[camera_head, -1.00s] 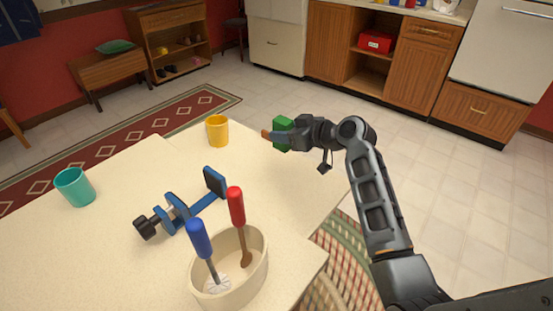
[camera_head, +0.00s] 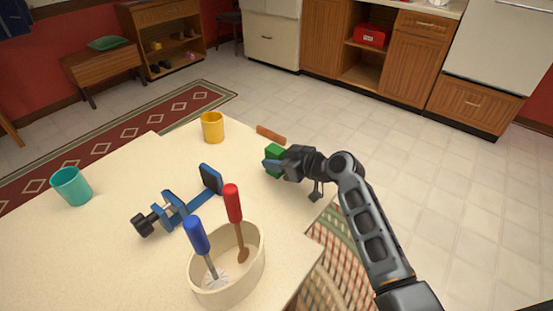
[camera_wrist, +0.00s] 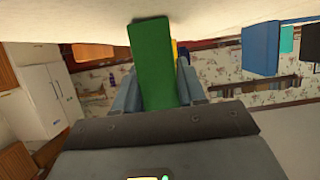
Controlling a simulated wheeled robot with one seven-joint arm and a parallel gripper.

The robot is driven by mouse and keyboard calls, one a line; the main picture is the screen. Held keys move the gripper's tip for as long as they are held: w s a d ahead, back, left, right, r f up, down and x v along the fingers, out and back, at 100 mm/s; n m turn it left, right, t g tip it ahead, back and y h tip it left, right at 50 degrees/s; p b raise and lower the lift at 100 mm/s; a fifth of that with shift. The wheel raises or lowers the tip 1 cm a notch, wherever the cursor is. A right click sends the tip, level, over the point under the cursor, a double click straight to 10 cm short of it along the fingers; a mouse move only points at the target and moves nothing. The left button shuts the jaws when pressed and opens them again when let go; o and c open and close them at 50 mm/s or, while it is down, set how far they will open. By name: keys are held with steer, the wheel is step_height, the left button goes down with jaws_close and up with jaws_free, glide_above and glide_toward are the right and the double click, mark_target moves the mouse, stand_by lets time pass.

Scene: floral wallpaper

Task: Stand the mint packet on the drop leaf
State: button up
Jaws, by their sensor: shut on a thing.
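The mint packet (camera_head: 274,152) is a small green block. My gripper (camera_head: 272,163) is shut on it at the far right part of the pale table, which I take as the drop leaf (camera_head: 240,163). In the wrist view the packet (camera_wrist: 153,60) stands out long and narrow between the fingers. The table surface lies along the top of that view, and the packet's far end meets or nearly meets it. I cannot tell whether they touch. The fingers hide part of the packet in the head view.
A yellow cup (camera_head: 212,128) stands left of the packet, and a brown bar (camera_head: 270,134) shows just behind it. A blue clamp (camera_head: 180,206), a cream pot (camera_head: 228,278) with red-handled and blue-handled tools, and a teal cup (camera_head: 71,187) are on the table.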

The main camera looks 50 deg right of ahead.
mark_target(321, 252)
steer(key=o, duration=1)
steer(key=shift+s+r, duration=0.1)
steer(key=v, duration=1.1)
steer(key=shift+s+r+b, duration=0.2)
steer(key=shift+s+b, duration=0.15)
steer(key=shift+b, duration=0.05)
